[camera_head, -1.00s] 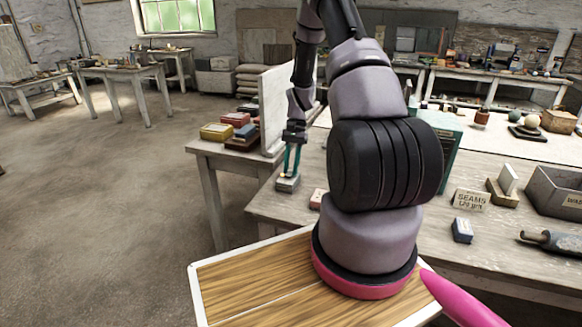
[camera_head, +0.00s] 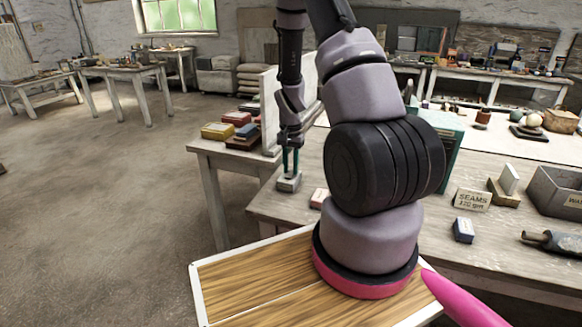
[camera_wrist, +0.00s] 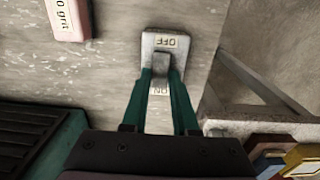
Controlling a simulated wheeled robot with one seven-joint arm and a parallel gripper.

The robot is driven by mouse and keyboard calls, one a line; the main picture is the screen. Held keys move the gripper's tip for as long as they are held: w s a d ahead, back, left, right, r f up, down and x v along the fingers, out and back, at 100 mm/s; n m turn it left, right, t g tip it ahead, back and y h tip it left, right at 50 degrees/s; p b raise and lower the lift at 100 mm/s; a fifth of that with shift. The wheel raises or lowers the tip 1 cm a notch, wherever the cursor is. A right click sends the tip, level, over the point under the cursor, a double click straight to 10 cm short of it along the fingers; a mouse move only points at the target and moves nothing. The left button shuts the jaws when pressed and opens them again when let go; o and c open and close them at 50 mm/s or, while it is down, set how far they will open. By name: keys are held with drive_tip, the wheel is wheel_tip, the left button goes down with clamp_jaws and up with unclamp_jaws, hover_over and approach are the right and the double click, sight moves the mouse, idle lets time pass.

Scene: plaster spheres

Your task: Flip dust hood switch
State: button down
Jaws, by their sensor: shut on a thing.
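The dust hood switch (camera_head: 288,184) is a small pale grey box on the workbench near its left edge. In the wrist view its plate (camera_wrist: 150,58) carries the word OFF at the top and ON at the bottom, with a dark grey lever (camera_wrist: 161,63) between them. My gripper (camera_head: 290,172) points down at the switch. In the wrist view the green fingers of my gripper (camera_wrist: 161,76) stand on either side of the lever and are shut on it. The fingers partly cover the lower plate. Which way the lever leans is hard to tell.
A pink-white block (camera_wrist: 68,17) lies on the bench beside the switch; it also shows in the head view (camera_head: 318,198). Stacked coloured boxes (camera_head: 232,132) and a white upright panel (camera_head: 270,105) stand behind. A dark green ridged thing (camera_wrist: 35,140) is at the wrist view's lower left.

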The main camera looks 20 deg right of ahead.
sight(291, 172)
drive_tip(key=c, duration=0.7)
unclamp_jaws()
wheel_tip(291, 172, up, 11)
drive_tip(key=shift+f, duration=0.1)
